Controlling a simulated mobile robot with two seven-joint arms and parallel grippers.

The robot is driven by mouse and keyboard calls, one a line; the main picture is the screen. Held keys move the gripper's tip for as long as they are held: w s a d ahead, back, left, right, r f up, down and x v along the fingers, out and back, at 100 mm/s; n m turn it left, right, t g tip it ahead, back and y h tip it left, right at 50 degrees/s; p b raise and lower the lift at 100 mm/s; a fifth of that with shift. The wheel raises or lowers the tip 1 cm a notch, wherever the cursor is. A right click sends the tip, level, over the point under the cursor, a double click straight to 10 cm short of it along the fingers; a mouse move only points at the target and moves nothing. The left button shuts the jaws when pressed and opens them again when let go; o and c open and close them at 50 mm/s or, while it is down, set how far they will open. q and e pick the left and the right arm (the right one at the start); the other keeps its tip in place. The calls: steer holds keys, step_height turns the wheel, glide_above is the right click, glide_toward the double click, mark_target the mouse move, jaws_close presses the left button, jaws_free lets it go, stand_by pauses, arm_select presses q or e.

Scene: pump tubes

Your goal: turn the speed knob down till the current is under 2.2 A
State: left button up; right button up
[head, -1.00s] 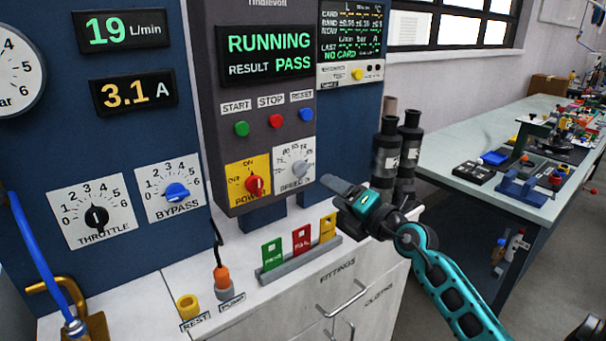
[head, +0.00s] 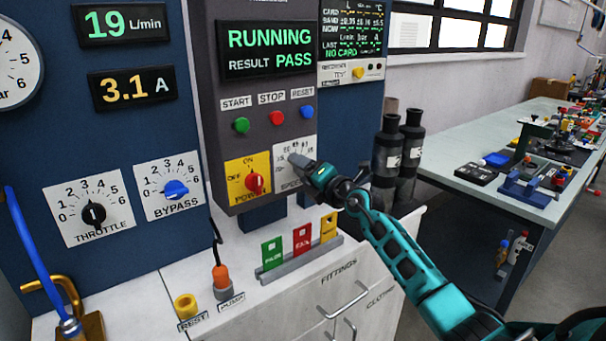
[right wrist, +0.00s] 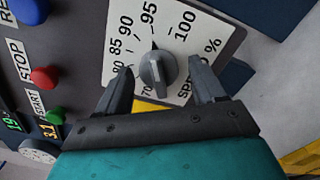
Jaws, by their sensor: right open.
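The grey speed knob (right wrist: 157,72) sits on a white dial plate (right wrist: 188,28) marked from about 70 to 100 %. Its pointer is near the 90 to 95 marks in the right wrist view. My right gripper (right wrist: 162,84) is open, with one finger on each side of the knob; I cannot tell if either touches it. In the head view my right gripper (head: 303,163) covers the knob and part of the plate (head: 293,150). The current display (head: 132,88) reads 3.1 A. My left gripper is not in view.
The red power knob (head: 255,183) is just left of the speed plate. Green, red and blue buttons (head: 273,117) sit above. Green, red and yellow cards (head: 301,239) stand in a holder below. Dark bottles (head: 388,155) stand to the right of my gripper.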

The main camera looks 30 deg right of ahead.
steer(key=shift+w, duration=0.25)
steer(key=shift+c, duration=0.2)
steer(key=c, duration=1)
steer(key=shift+n+p, duration=0.55)
steer(key=shift+n, duration=0.55)
steer(key=shift+d+f+n+p, duration=0.1)
steer(key=shift+n+p, duration=0.3)
steer(key=shift+n, duration=1.3)
